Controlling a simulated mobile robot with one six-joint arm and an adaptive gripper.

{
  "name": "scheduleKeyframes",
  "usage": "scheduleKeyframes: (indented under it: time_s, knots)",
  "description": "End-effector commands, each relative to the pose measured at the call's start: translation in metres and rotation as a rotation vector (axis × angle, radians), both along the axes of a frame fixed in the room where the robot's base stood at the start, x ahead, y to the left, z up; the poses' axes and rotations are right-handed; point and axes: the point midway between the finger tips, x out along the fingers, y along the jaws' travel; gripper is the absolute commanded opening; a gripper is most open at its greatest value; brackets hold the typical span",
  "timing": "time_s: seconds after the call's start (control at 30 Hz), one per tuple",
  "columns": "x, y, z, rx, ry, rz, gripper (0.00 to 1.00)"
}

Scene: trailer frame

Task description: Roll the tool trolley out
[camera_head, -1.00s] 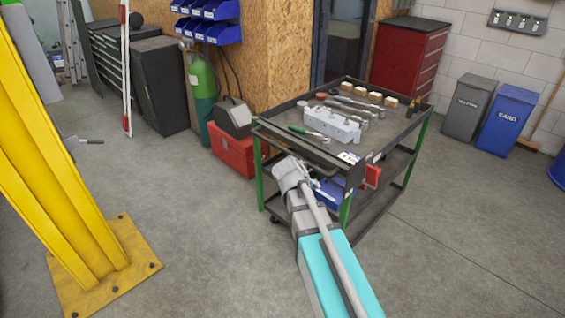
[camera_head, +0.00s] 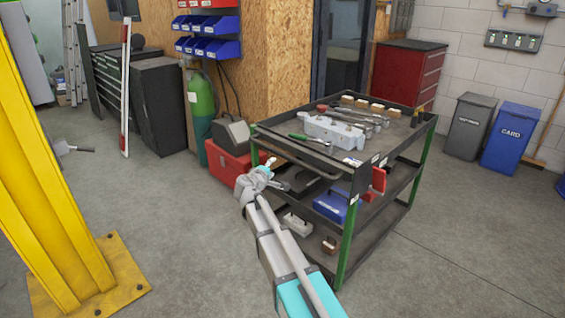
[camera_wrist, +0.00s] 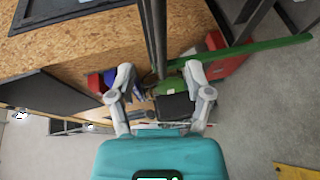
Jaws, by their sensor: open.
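The tool trolley (camera_head: 372,212) stands right of centre in the head view, with dark shelves and green legs. Its top holds a grey-white case (camera_head: 334,131), several wrenches and small wooden blocks. A dark handle bar (camera_head: 302,171) runs along its near-left end. My gripper (camera_head: 279,180) is at that end, close to the handle. In the wrist view my gripper (camera_wrist: 158,70) has its two fingers spread, and a dark bar (camera_wrist: 154,38) runs lengthwise to the space between their tips. I cannot tell whether the bar lies inside the jaws or beyond them.
A red toolbox (camera_head: 227,161) and a green gas cylinder (camera_head: 201,108) stand left of the trolley. A yellow column (camera_head: 52,185) is at far left.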

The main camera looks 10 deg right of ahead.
Motion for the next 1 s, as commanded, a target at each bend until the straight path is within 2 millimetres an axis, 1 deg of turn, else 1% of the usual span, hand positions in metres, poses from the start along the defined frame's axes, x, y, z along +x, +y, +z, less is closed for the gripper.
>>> scheduleKeyframes:
  time_s: [0.37, 0.57, 0.77, 1.0]
  knots:
    - [0.001, -0.001, 0.000, 0.001, 0.000, 0.000, 0.65]
    - [0.010, -0.005, -0.002, 0.002, 0.000, -0.001, 0.65]
    - [0.029, -0.016, -0.007, 0.003, 0.000, -0.002, 0.65]
    - [0.060, -0.034, -0.014, 0.002, 0.001, -0.002, 0.65]
